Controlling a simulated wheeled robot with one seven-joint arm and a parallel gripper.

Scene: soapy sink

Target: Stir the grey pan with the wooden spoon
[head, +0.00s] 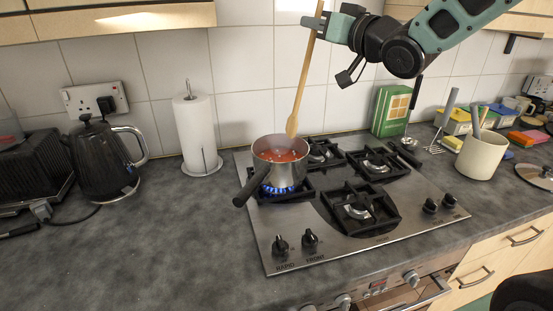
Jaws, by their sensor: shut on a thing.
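My gripper (316,21) is shut on the upper part of the spoon's shaft, high above the hob.
Blue flame (278,189) shows under the pan. A paper towel roll (196,132) and a black kettle (103,160) stand to the left. A green box (391,111) and a cream utensil pot (481,155) stand to the right. Wall cupboards (110,18) hang above. The front-left counter is clear.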

